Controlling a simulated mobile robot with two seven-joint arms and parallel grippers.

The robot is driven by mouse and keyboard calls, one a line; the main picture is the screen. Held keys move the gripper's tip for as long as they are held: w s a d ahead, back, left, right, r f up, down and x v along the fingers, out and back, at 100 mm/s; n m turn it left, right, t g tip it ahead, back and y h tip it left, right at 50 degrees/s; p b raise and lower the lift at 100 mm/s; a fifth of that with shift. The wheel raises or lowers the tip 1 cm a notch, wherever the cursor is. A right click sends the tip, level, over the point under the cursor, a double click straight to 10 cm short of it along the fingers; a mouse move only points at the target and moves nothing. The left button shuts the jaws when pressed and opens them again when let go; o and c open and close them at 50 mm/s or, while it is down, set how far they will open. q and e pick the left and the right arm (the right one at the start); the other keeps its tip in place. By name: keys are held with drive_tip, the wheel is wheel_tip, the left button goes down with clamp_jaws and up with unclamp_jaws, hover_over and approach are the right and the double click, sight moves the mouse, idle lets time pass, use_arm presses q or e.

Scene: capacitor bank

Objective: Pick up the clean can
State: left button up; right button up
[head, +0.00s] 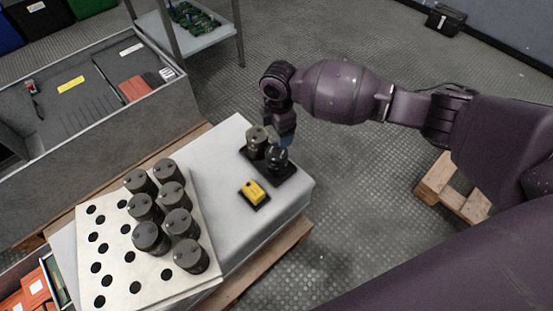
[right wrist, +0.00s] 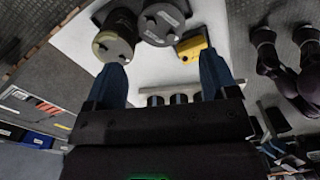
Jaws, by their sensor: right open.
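Two cans stand side by side on a small black tray (head: 290,174) on the grey bench top. One can (head: 257,141) looks olive-tinted; in the right wrist view it has an olive, stained-looking rim (right wrist: 113,45). The other can (head: 277,158) is darker, and in the right wrist view its top (right wrist: 162,22) is plain grey with a pale label, so it looks the cleaner. My right gripper (head: 286,138) is above and beside the tray, close to both cans. Its blue fingers (right wrist: 160,75) are apart with nothing between them. My left gripper is not in view.
A yellow device (head: 254,191) sits on a small dark pad beside the tray. A pale plate with holes (head: 115,270) holds several dark cans (head: 176,224) at the left. A grey walled bin (head: 110,95) stands behind the bench.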

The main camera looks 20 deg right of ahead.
sight(277, 152)
drive_tip(key=shift+f, duration=0.4)
wheel_tip(277, 152, down, 5)
drive_tip(key=shift+s+r+b, duration=0.1)
drive_tip(key=shift+r+b, duration=0.05)
drive_tip(key=shift+b, duration=0.7)
drive_tip(key=shift+f, duration=0.3)
drive_tip(key=shift+a+f+b, duration=0.1)
drive_tip(key=shift+f+b, duration=0.2)
drive_tip(key=shift+f, duration=0.05)
wheel_tip(277, 152, down, 3)
drive_tip(key=shift+s+r+b, duration=0.15)
drive_tip(key=shift+b, duration=0.5)
drive_tip(key=shift+f+b, duration=0.3)
drive_tip(key=shift+f, duration=0.45)
drive_tip(key=shift+w+r, duration=0.2)
drive_tip(key=c, duration=0.9)
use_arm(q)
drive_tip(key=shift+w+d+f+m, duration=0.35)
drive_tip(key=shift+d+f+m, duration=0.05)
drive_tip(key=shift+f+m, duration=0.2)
